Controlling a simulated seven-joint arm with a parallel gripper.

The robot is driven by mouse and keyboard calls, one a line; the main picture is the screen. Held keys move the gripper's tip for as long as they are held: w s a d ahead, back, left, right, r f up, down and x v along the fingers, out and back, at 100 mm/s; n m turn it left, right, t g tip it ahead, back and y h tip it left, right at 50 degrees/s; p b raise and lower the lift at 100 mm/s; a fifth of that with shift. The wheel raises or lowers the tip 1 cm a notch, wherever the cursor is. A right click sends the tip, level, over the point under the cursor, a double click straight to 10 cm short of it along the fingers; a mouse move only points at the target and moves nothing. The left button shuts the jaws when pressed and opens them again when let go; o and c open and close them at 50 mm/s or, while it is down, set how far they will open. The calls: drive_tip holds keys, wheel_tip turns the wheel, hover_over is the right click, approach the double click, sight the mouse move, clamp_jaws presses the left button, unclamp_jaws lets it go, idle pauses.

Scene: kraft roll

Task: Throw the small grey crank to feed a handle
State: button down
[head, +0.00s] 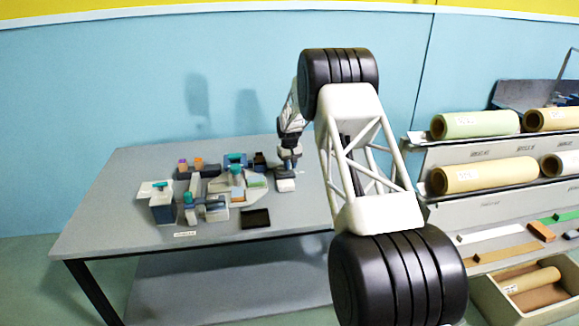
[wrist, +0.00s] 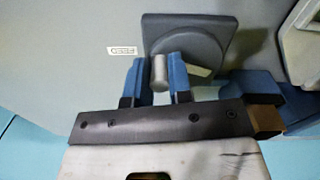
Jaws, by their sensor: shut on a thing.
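The small grey crank shows in the wrist view as a grey upright knob (wrist: 158,72) beside a dark grey square housing (wrist: 185,28) with a rounded face. My gripper (wrist: 157,62) has one blue finger on each side of the knob and is shut on it. In the head view my gripper (head: 288,165) is low over the right part of the table, just above a small pale block (head: 286,186). The crank itself is too small to make out there. No handle can be told apart in either view.
The grey table (head: 110,215) carries a cluster of small fixtures left of my gripper, among them a teal-topped box (head: 163,210) and a black tray (head: 255,218). A rack with paper rolls (head: 475,125) stands at the right. A small label (wrist: 122,50) lies beside the housing.

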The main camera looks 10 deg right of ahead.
drive_tip(key=shift+w+d+n, duration=0.1)
drive_tip(key=shift+w+n, duration=0.15)
drive_tip(key=shift+n, duration=0.7)
drive_tip(key=shift+w+n, duration=0.25)
drive_tip(key=shift+n, duration=0.7)
drive_tip(key=shift+r, duration=0.1)
drive_tip(key=c, duration=1)
unclamp_jaws()
drive_tip(key=shift+c, duration=0.2)
drive_tip(key=shift+r, duration=0.1)
drive_tip(key=shift+r, duration=3.8)
drive_tip(key=shift+s, duration=0.1)
